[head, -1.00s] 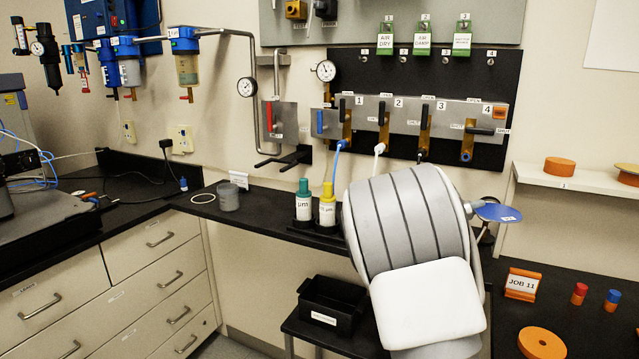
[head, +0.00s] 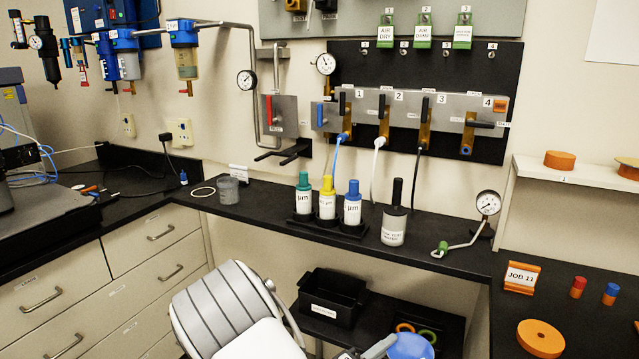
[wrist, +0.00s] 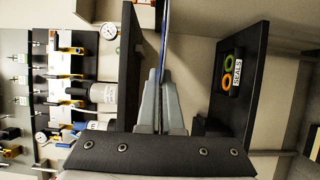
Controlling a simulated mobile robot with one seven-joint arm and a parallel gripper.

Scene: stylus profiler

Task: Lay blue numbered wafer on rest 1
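The blue wafer (head: 410,347) shows at the bottom edge of the head view, partly cut off; its number is not readable. My gripper (head: 385,345) is shut on its edge. In the wrist view the wafer (wrist: 165,30) is a thin blue line seen edge-on between the two grey fingers of my gripper (wrist: 161,75). An orange round rest (head: 560,159) stands on the white shelf (head: 535,172) at the right, above a label that appears to read 1. A second orange rest (head: 628,169) is cut by the right edge. My gripper is low and left of the shelf, well apart from it.
The black counter (head: 455,248) holds several bottles (head: 327,200) and a dial gauge (head: 488,203). Below it, a lower shelf holds a black bin (head: 332,300) and colored rings (head: 405,328). An orange disc (head: 541,339) and the JOB 11 sign (head: 522,277) are on the right bench.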

